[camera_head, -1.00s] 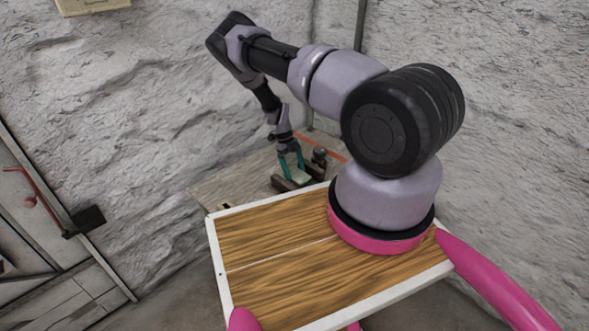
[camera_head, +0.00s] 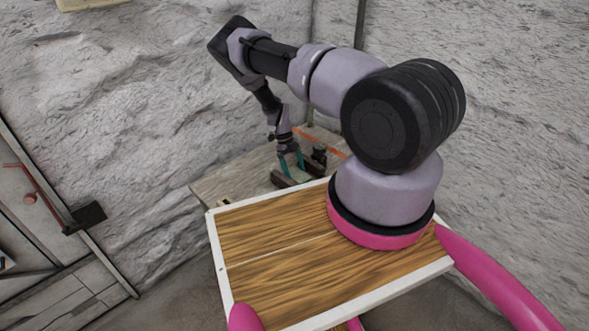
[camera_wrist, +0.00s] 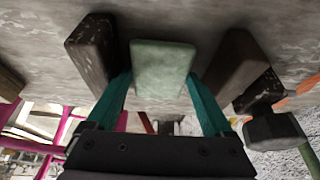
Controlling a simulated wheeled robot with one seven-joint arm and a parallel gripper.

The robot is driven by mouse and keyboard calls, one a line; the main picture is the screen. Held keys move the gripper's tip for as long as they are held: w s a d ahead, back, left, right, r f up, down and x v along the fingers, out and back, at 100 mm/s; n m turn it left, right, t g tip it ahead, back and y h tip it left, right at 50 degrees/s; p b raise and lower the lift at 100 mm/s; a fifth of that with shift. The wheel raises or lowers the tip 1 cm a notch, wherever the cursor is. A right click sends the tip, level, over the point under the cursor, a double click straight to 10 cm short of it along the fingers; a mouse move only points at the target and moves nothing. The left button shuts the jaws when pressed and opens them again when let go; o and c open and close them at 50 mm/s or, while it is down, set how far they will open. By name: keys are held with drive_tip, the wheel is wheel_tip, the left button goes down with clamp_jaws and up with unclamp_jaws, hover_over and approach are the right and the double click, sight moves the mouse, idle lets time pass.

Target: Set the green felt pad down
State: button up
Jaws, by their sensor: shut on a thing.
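The green felt pad (camera_wrist: 163,68) is a pale green block between the teal fingers of my gripper (camera_wrist: 162,92) in the wrist view. My gripper is shut on it. A dark brown block stands on each side, the left block (camera_wrist: 92,60) and the right block (camera_wrist: 236,66), with the pad in the gap between them. In the head view my gripper (camera_head: 292,165) reaches down at the table (camera_head: 230,182), among the dark blocks. The pad is not clearly seen there. I cannot tell whether it touches the table.
A dark knobbed object (camera_head: 320,155) stands close to the right of my gripper, and also shows in the wrist view (camera_wrist: 272,122). An orange strip (camera_head: 328,143) runs along the table's back edge. A rough grey wall (camera_head: 130,110) rises behind. The table's left part looks mostly bare.

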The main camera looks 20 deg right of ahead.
drive_tip(key=shift+f, duration=0.7)
drive_tip(key=o, duration=1.1)
drive_tip(key=shift+c, duration=0.2)
drive_tip(key=shift+r, duration=2)
